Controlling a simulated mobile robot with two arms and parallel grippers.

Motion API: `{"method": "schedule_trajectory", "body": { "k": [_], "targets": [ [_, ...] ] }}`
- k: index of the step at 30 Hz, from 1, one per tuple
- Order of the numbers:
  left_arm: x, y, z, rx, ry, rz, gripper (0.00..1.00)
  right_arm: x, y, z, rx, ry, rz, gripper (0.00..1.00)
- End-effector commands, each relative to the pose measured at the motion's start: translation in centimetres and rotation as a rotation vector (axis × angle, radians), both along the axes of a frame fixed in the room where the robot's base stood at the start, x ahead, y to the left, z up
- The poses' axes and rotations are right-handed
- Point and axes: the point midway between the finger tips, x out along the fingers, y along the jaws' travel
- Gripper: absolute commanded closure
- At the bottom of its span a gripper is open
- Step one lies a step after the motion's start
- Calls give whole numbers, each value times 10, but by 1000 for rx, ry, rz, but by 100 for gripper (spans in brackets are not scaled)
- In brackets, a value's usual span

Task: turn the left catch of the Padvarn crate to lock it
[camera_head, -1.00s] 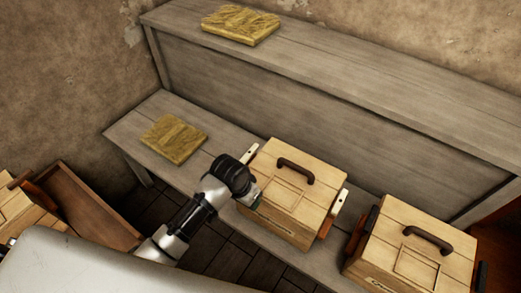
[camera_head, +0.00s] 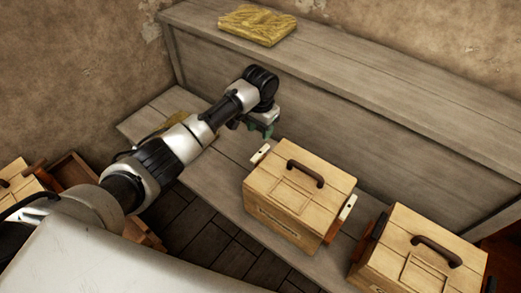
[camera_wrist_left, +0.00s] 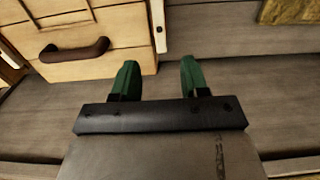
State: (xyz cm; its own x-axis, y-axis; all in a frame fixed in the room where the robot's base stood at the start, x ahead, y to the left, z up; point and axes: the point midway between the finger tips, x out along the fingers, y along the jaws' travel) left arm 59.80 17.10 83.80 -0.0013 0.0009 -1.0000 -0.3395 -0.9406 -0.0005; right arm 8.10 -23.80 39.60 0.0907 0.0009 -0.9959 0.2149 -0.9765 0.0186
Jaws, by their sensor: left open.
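The middle wooden crate (camera_head: 285,205), with a dark handle on its lid, stands on the grey bench; I read no name on it. Its left catch (camera_head: 261,154), a pale strip with a dark hole, sticks up past the lid's left edge. The right catch (camera_head: 347,207) shows on the opposite side. My left gripper (camera_head: 262,130) is open and empty, above the bench behind the left catch, apart from it. In the left wrist view, the green fingertips (camera_wrist_left: 159,75) are spread below the pale catch (camera_wrist_left: 158,28) on the crate's side (camera_wrist_left: 110,25). My right gripper is not in view.
Another handled crate (camera_head: 420,255) stands close on the right. A yellow slab (camera_head: 257,25) lies on the upper ledge; another (camera_head: 177,124) on the bench is mostly hidden by my left arm. The raised back panel (camera_head: 340,125) stands behind my gripper. A further crate (camera_head: 12,190) is at far left.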

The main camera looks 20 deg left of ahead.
Motion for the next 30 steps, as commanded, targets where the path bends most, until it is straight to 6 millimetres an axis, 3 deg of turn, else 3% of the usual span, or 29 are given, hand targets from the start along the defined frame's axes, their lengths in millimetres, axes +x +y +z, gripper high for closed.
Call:
{"method": "schedule_trajectory", "body": {
  "k": [15, 21, 30],
  "targets": [
    [-1, -1, -89, -1, 0, -2, 55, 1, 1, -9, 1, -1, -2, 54],
    [-1, -1, -103, 0, 0, -2, 55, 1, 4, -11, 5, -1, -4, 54],
    [-1, -1, -104, -1, -2, -3, 57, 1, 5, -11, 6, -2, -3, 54]
  ]
}}
